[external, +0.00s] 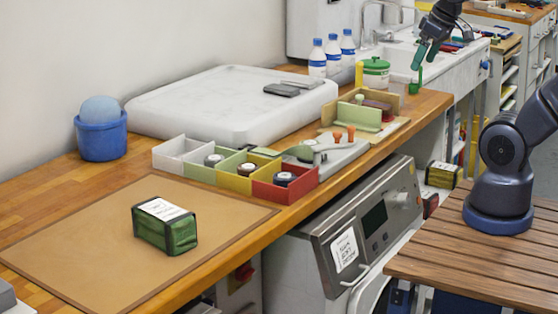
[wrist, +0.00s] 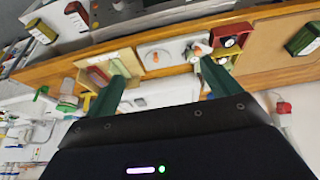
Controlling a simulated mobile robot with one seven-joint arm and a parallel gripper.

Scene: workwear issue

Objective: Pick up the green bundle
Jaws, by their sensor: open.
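A dark green bundle (external: 166,227) with a white label on top sits on the tan mat (external: 90,232) on the wooden counter. It also shows at the right edge of the wrist view (wrist: 303,40). A second green bundle (external: 443,175), yellowish at its edges, sits low between the counter and the slatted table; what appears to be this one shows at the upper left of the wrist view (wrist: 41,31). My gripper (external: 426,54) is raised near the sink, far from the bundle on the mat. Its two teal fingers are apart and nothing is between them in the wrist view (wrist: 158,85).
Coloured open bins (external: 232,178) stand behind the mat, with a white slab (external: 225,105) beyond. A blue tub (external: 101,137) stands at the left. Bottles (external: 332,55) and a green-lidded pot (external: 375,73) stand at the back. The mat around the bundle is clear.

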